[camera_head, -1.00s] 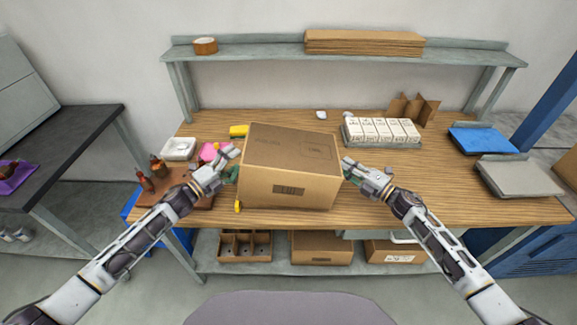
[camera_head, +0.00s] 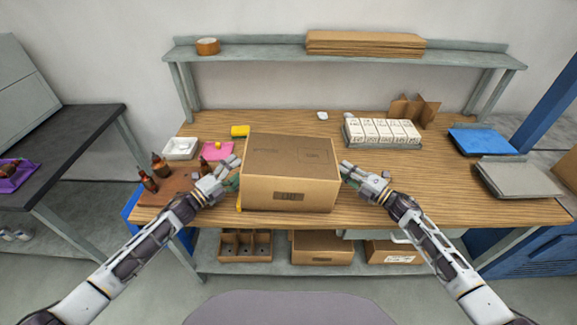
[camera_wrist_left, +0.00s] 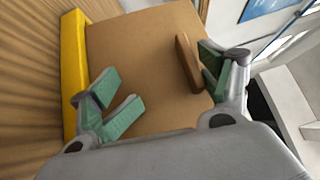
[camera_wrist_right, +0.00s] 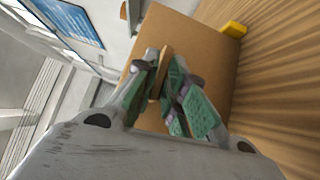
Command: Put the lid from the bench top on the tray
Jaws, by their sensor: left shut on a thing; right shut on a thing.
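The tray (camera_head: 350,139) is grey and holds several white cartons, at the back right of the lid. The lid's underside is hidden.
Yellow blocks (camera_head: 240,131) lie by the lid. Brown bottles (camera_head: 159,165), a pink sheet (camera_head: 213,152) and a white dish (camera_head: 180,148) are left. Cardboard dividers (camera_head: 414,110) stand behind the tray. Blue (camera_head: 481,139) and grey (camera_head: 520,179) flat items lie right. Bench between lid and tray is clear.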

